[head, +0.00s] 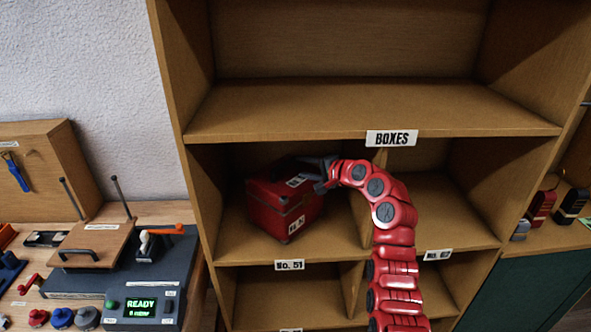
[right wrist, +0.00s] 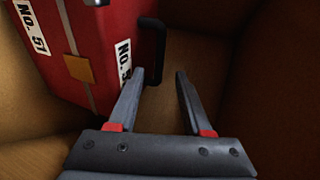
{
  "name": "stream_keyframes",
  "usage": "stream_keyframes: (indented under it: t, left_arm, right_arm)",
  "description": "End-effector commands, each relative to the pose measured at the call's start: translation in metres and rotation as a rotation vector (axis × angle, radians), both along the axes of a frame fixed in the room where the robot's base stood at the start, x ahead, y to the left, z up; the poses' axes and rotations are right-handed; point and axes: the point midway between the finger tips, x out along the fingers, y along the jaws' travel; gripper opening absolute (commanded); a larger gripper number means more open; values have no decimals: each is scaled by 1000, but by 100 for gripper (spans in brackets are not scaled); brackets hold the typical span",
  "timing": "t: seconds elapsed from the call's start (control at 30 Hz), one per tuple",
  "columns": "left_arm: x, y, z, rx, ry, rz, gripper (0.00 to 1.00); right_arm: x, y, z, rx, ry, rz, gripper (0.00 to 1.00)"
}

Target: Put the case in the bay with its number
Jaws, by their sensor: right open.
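The red case (head: 284,207) stands in the left bay of the shelf unit, above the label "No. 51" (head: 289,265). In the right wrist view the case (right wrist: 100,45) carries white labels reading "No. 51" and a black handle (right wrist: 153,50) on its side. My right gripper (head: 322,174) reaches into the bay at the case's upper right. In the right wrist view my right gripper (right wrist: 160,85) is open, its fingers apart with nothing between them. Its left finger is close to the case and handle; I cannot tell if they touch. My left gripper is not in view.
The shelf unit (head: 375,110) has a "BOXES" sign (head: 391,138) and a divider right of the case. The adjoining right bay is partly hidden by my arm. A bench at left holds a console (head: 143,304) reading "READY". Dark and red devices (head: 541,207) stand at far right.

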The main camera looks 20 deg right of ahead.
Motion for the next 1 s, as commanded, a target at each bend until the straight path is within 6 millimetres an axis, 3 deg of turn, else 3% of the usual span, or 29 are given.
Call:
stream_keyframes:
  t: [0.2, 0.47, 0.57, 0.77, 0.87, 1.0]
  left_arm:
    - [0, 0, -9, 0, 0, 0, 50]
    - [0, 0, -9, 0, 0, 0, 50]
    - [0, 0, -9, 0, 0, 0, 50]
    - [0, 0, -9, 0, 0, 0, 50]
    - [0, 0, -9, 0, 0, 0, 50]
    - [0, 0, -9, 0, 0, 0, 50]
  right_arm:
    - [-22, -10, 9, -1, -5, -1, 50]
    - [-25, -12, 9, 0, -8, -6, 50]
    - [-16, -16, 1, -5, -56, -51, 50]
    - [2, -47, -34, -121, -290, -296, 50]
    - [-7, -62, -49, -230, -408, -425, 50]
    - [-46, -69, -65, -463, -600, -610, 50]
